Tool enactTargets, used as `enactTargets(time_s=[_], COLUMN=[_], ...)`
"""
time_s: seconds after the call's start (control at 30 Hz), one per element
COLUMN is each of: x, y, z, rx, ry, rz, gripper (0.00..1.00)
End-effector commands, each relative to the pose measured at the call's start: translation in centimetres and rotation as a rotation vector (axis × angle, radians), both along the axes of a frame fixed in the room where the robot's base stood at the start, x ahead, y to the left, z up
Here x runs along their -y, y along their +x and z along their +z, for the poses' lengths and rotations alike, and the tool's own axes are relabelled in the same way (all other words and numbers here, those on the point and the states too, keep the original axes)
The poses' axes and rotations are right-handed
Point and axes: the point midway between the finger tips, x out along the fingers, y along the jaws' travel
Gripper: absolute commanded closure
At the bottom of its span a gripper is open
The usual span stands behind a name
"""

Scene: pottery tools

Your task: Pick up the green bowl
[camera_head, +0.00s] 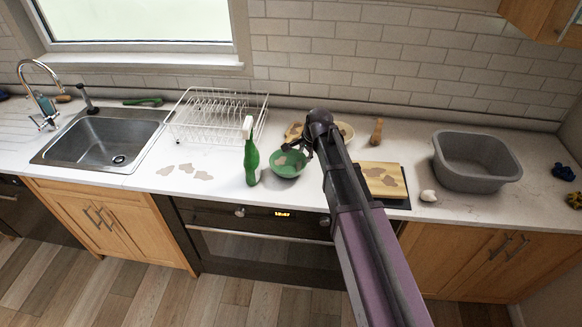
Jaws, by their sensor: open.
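The green bowl (287,164) sits upright on the white counter, near its front edge and above the oven. A brownish patch shows inside it. My gripper (299,150) is open, at the bowl's upper right rim in the picture. The fingers look small and dark, and I cannot tell whether they touch the rim. My arm comes up from the bottom right and hides part of the counter to the right of the bowl.
A green spray bottle (251,160) stands close to the bowl's left. A white dish rack (217,118) and steel sink (105,138) are further left. A wooden board (382,181), garlic bulb (428,196) and grey tub (475,165) are right.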

Motion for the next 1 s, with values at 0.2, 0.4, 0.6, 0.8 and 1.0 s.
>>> enactTargets(time_s=[0.2,0.4,0.6,0.8,1.0], x=[-0.1,-0.4,-0.7,-1.1,-1.4], y=[0.1,0.4,0.9,1.3,1.7], z=[-0.5,-1.9,-3.4,-4.9,-6.4], rx=[0.0,0.0,0.0,0.0,0.0], ry=[-0.001,-0.001,-0.001,-0.001,-0.001], rz=[0.002,0.002,0.002,0.003,0.003], gripper=[0.53,0.53,0.53,0.53,0.53])
